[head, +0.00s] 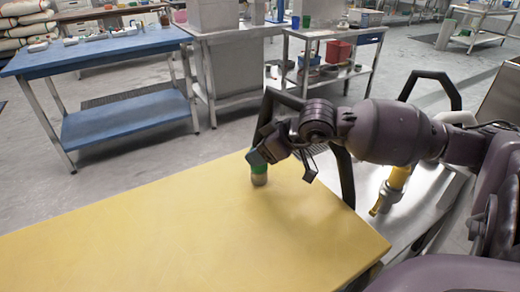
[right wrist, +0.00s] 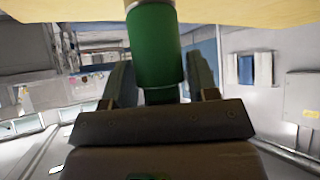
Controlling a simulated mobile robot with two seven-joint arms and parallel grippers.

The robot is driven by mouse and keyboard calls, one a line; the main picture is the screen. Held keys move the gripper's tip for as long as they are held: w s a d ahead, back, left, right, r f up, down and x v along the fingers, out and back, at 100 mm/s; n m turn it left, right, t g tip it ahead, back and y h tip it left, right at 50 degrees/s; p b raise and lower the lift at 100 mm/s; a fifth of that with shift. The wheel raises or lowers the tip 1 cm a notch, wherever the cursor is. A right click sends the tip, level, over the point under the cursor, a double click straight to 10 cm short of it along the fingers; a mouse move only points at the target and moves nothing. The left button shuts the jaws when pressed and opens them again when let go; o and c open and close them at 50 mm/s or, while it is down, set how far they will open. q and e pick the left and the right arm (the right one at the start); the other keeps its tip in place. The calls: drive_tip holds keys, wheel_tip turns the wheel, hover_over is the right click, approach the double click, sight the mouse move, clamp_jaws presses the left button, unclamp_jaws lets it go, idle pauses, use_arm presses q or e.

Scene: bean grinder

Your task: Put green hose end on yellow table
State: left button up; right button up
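The green hose end (head: 259,170) is a short green cylinder with a pale grey lower end. It is upright at the far edge of the yellow table (head: 150,225), and its lower end appears to meet the tabletop. My right gripper (head: 262,157) is at its upper part. In the right wrist view the green hose end (right wrist: 157,50) sits between the two fingers of my right gripper (right wrist: 158,75), with no clear gap on either side. The yellow table (right wrist: 250,12) shows along the top there. My left gripper is not in view.
A metal counter (head: 425,190) beside the yellow table holds a yellow hose end (head: 398,178). A blue table (head: 100,50) and a metal cart with a red bin (head: 338,51) stand beyond. Most of the yellow tabletop is bare.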

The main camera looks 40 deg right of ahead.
drive_tip(key=shift+o, duration=1.4)
drive_tip(key=shift+r, duration=0.1)
drive_tip(key=shift+s+r, duration=0.1)
drive_tip(key=shift+r, duration=0.1)
use_arm(q)
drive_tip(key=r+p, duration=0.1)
drive_tip(key=p, duration=0.1)
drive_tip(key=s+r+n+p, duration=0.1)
drive_tip(key=p, duration=0.2)
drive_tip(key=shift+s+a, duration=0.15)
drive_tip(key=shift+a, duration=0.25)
use_arm(e)
drive_tip(key=v, duration=1.1)
drive_tip(key=shift+s+r, duration=0.2)
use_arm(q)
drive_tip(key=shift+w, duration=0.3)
use_arm(e)
drive_tip(key=shift+d, duration=0.1)
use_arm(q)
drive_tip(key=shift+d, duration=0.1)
